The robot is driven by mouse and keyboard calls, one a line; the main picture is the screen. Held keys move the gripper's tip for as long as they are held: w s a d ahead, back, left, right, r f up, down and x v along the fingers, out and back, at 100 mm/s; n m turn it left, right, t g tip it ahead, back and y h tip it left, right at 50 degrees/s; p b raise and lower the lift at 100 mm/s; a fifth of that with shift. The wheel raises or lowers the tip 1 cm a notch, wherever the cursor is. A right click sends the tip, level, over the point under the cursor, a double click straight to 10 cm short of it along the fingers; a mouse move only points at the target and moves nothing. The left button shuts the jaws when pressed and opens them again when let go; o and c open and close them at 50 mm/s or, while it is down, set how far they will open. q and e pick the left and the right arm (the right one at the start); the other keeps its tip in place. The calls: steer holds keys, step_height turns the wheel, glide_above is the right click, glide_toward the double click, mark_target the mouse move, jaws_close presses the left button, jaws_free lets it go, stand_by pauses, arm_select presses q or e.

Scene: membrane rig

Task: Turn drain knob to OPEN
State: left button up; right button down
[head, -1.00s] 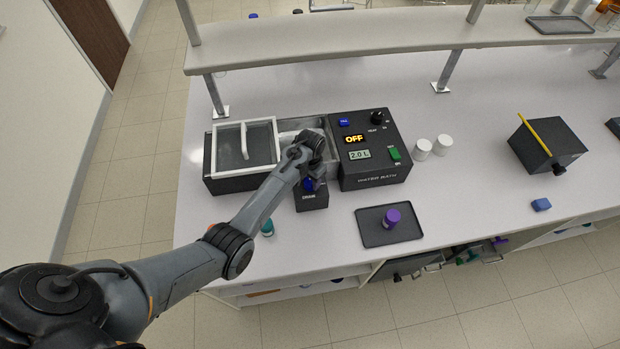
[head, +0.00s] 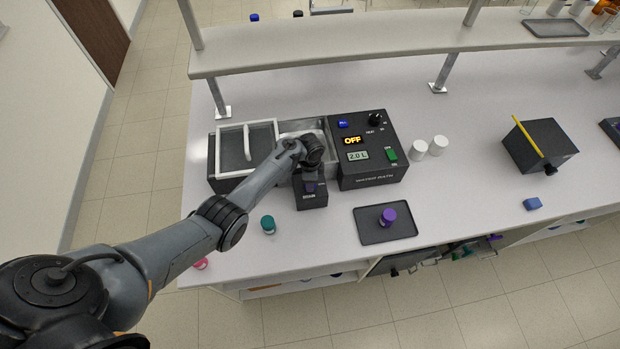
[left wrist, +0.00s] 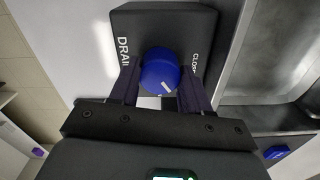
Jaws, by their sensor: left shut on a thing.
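The blue drain knob (left wrist: 160,70) sits on the black drain box (left wrist: 205,22), between the two fingers of my left gripper (left wrist: 158,88). The gripper is shut on it. A short white mark on the knob points toward the lower right in the left wrist view. "DRAIN" shows left of the knob, and a partly hidden label starting "CLO" shows to its right; no OPEN label can be read. In the head view the drain box (head: 312,201) stands in front of the water bath, and my left gripper (head: 311,181) is over it. My right gripper is not in view.
The water bath's control panel (head: 372,176) reads OFF and 2.0 L. The lidded basin (head: 219,152) is left of it. A teal-capped vial (head: 268,226) stands near the front edge. A dark tray (head: 366,234) holds a purple-capped vial (head: 388,217). Two white jars (head: 419,149) stand right.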

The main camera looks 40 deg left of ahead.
arm_select(q)
steer(key=m, duration=0.3)
steer(key=shift+m, duration=1.8)
steer(key=shift+b, duration=0.3)
steer(key=o, duration=1.1)
steer(key=shift+c, duration=0.2)
steer(key=shift+r, duration=0.1)
step_height(320, 180, up, 11)
steer(key=p, duration=0.3)
steer(key=shift+f, duration=0.2)
